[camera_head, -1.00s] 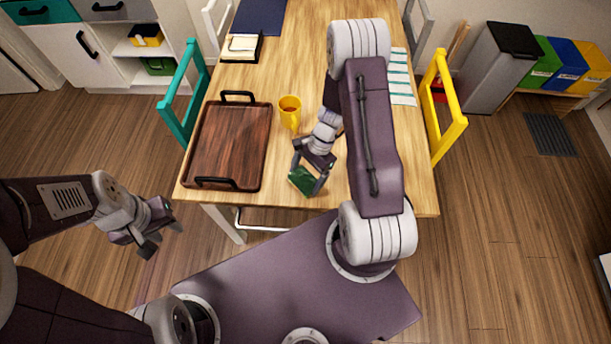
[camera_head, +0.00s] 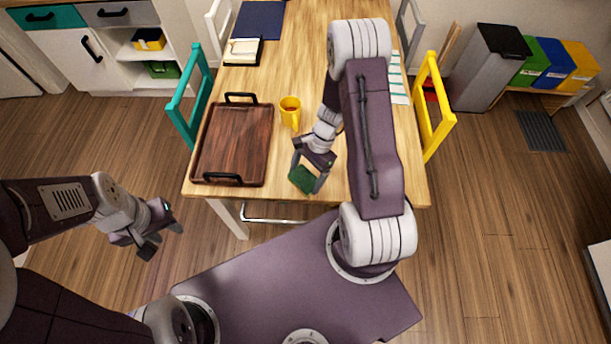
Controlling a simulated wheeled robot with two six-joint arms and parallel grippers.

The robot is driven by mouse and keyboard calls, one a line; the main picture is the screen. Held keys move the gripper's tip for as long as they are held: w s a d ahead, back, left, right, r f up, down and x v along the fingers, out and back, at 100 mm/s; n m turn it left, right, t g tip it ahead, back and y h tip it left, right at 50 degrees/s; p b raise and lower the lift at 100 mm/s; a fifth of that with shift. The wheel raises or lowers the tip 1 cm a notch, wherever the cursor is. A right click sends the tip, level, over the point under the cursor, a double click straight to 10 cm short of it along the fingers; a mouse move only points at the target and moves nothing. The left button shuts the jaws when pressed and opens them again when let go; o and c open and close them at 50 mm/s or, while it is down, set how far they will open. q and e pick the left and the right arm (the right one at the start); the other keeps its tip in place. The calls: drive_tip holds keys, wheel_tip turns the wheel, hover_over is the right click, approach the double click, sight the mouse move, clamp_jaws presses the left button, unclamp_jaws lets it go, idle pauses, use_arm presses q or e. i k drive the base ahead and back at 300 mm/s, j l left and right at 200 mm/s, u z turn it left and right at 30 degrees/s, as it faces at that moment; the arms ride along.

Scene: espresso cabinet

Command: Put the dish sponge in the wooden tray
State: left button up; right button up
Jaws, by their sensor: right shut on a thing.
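The wooden tray (camera_head: 238,140) is dark brown with black handles and lies on the left side of the wooden table. It looks empty. The dish sponge (camera_head: 303,179) is green and sits between the fingers of my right gripper (camera_head: 310,178), which is shut on it. The sponge is to the right of the tray, near the table's front edge and apart from the tray. I cannot tell how high it is above the table. My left gripper (camera_head: 160,238) is open and empty, off the table to the lower left, over the floor.
A small tray with a light item (camera_head: 243,51) and a dark blue mat (camera_head: 259,19) lie further back. A teal chair (camera_head: 189,97) and a yellow chair (camera_head: 434,108) flank the table (camera_head: 370,188).

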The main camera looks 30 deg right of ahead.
sight(235, 143)
drive_tip(key=i+j, duration=0.6)
drive_tip(key=j, duration=0.25)
drive_tip(key=i+j, duration=0.3)
drive_tip(key=j+z, duration=0.05)
drive_tip(key=j, duration=0.05)
